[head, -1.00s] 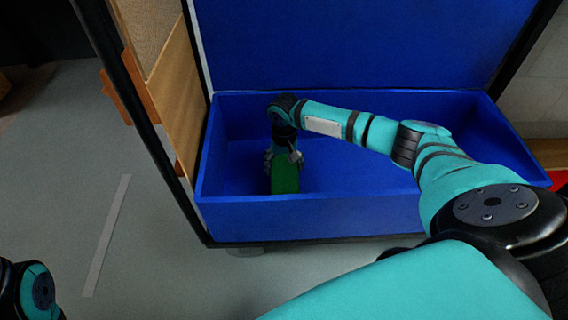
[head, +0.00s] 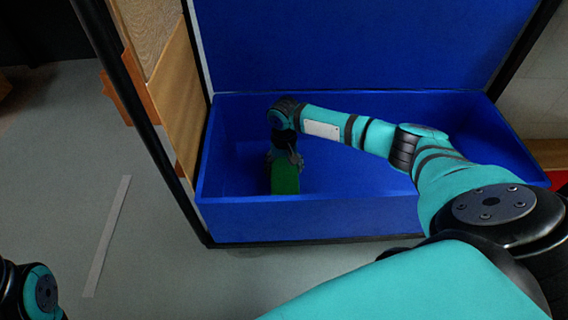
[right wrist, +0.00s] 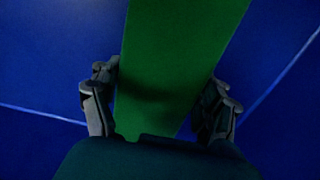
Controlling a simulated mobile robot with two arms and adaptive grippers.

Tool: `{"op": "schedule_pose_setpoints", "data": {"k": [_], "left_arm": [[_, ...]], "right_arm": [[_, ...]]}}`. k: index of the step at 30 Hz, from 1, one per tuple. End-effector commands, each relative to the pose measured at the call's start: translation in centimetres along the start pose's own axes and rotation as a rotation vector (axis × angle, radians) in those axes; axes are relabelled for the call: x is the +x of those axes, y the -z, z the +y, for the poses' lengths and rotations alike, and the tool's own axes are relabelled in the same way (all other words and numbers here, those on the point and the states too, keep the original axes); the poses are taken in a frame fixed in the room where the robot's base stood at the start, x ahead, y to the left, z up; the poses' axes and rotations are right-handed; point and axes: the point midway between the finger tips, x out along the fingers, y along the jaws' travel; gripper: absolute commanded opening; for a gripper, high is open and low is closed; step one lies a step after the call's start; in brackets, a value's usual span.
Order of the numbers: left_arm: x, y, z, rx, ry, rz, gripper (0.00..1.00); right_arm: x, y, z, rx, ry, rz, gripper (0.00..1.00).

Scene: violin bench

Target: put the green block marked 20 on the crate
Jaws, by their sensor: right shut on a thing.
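The green block (head: 285,179) is inside the blue crate (head: 330,217), near its left end. My right gripper (head: 284,160) points down over the block and is shut on it. In the right wrist view the green block (right wrist: 180,60) runs between the two fingers of the right gripper (right wrist: 162,105). The marking 20 cannot be read in either view. Whether the block touches the crate floor cannot be told. My left gripper is not in view; only a part of my left arm shows at the lower left corner.
The crate's tall blue back panel (head: 350,45) rises behind. A dark post (head: 135,110) and wooden boards (head: 178,100) stand at the crate's left. The rest of the crate's inside looks empty where my arm does not cover it. Grey floor (head: 60,170) lies open at left.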

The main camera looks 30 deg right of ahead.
Motion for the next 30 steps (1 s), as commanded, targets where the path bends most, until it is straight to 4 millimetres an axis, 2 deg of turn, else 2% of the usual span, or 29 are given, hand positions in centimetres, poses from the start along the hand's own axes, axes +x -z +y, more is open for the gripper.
{"op": "schedule_pose_setpoints", "data": {"k": [1,2,7,17,20,30], "left_arm": [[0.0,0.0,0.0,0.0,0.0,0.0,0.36],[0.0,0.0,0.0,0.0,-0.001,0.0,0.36],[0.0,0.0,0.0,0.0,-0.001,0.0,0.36],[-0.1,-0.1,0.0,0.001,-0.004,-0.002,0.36],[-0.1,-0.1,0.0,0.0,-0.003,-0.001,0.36],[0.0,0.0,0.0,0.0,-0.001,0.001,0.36]], "right_arm": [[0.0,0.0,0.0,0.0,0.0,0.0,0.44],[0.0,0.0,0.0,0.0,0.0,0.0,0.79],[0.0,0.0,0.0,0.0,0.0,0.0,1.0],[-0.5,0.0,0.0,0.0,0.001,0.001,1.0],[-1.7,0.1,0.0,0.0,0.003,0.002,1.0],[-8.7,0.1,0.0,-0.001,0.003,0.003,1.0]]}}
